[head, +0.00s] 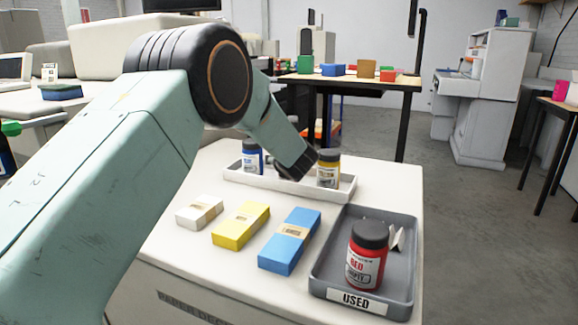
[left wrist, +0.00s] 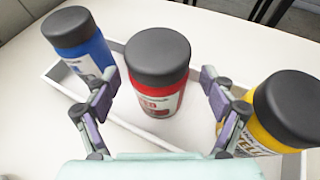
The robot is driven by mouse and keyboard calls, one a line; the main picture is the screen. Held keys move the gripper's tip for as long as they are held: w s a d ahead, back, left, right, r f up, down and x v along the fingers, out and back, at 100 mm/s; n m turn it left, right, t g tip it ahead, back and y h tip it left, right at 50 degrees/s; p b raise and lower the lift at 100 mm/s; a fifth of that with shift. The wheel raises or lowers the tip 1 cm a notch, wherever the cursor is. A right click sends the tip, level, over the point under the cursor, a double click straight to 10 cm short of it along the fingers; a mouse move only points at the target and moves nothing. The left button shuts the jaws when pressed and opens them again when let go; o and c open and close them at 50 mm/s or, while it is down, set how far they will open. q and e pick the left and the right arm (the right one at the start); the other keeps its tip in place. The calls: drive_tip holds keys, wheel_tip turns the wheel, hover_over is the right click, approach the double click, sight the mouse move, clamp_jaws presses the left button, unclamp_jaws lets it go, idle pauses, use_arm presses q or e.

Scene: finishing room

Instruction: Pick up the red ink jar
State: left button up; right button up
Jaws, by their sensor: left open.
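A red ink jar with a black lid (left wrist: 157,92) stands upright in the white tray between two other jars in the left wrist view. In the head view this jar is mostly hidden behind my gripper. My left gripper (left wrist: 160,88) is open, with a finger on either side of the red jar and gaps between fingers and jar. In the head view my left gripper (head: 297,165) is over the white tray (head: 290,188). A second red jar (head: 367,255) stands in the grey tray labelled USED (head: 400,290) at the front right. My right gripper is not in view.
A blue jar (left wrist: 82,45) stands left of the red jar and a yellow jar (left wrist: 275,120) stands right, close to the fingers. A white block (head: 199,212), a yellow block (head: 241,226) and a blue block (head: 290,241) lie in front of the white tray.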

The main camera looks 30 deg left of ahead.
use_arm(q)
drive_tip(key=shift+a, duration=0.1)
drive_tip(key=shift+c, duration=0.3)
drive_tip(key=shift+w+f, duration=0.1)
drive_tip(key=shift+f, duration=0.05)
drive_tip(key=c, duration=1.5)
wheel_tip(320, 180, up, 9)
drive_tip(key=p, duration=0.3)
drive_tip(key=shift+p, duration=0.3)
drive_tip(key=shift+r+p, duration=0.5)
drive_tip(key=shift+r, duration=0.5)
